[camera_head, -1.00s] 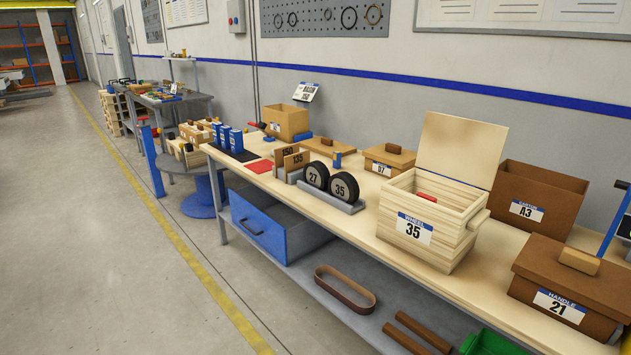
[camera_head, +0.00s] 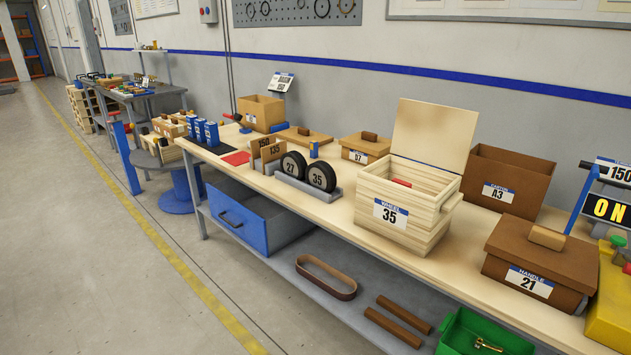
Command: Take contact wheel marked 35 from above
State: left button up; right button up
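The contact wheel marked 35 (camera_head: 321,176) is a dark disc with a light face. It stands upright in a grey holder (camera_head: 300,189) on the long wooden workbench. A like wheel marked 27 (camera_head: 292,165) stands to its left in the same holder. A light wooden box labelled WHEEL 35 (camera_head: 431,239) stands to the right with its lid raised and something red inside. Neither of my grippers is in view.
Upright plates marked 150 and 135 (camera_head: 272,154) stand left of the wheels. A closed box marked 57 (camera_head: 367,148) is behind. Boxes A3 (camera_head: 512,184) and HANDLE 21 (camera_head: 540,261) stand right. An open blue drawer (camera_head: 242,226) juts out below the bench.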

aim_at(321, 175)
jog(key=i+j+z, duration=0.1)
jog(key=i+j, duration=0.7)
jog(key=j, duration=0.2)
jog(key=i+j+z, duration=0.15)
jog(key=i+j, duration=0.25)
jog(key=j, duration=0.15)
